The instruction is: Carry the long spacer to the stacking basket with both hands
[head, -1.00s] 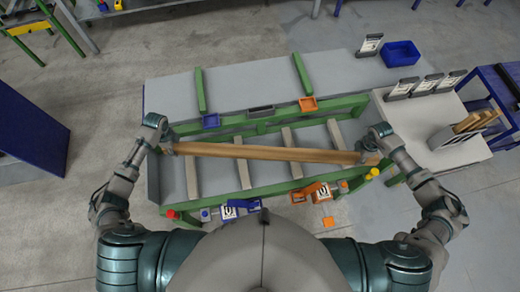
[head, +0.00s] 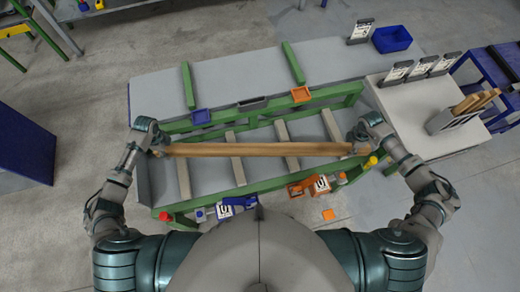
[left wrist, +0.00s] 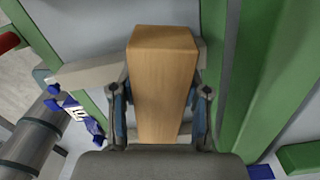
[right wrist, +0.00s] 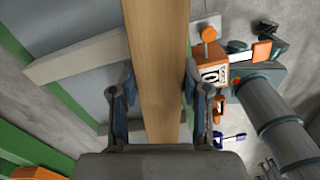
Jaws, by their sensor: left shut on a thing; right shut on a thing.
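The long spacer (head: 260,149) is a straight wooden beam. It lies almost level across the head view, above the green-framed runout table (head: 300,97). My left gripper (head: 160,149) is shut on its left end, and the left wrist view shows the beam (left wrist: 162,80) between both fingers. My right gripper (head: 356,147) is shut near its right end, with the beam (right wrist: 158,70) between the fingers in the right wrist view. A grey open holder with wooden pieces (head: 455,122) stands at the right; I cannot tell whether it is the stacking basket.
Pale crossbars (head: 237,160) span the table under the beam. Orange and blue tools (head: 310,186) hang at its near edge. A blue bin (head: 391,39) and labelled grey stands (head: 397,73) are at the back right. A blue cabinet (head: 25,145) stands at the left.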

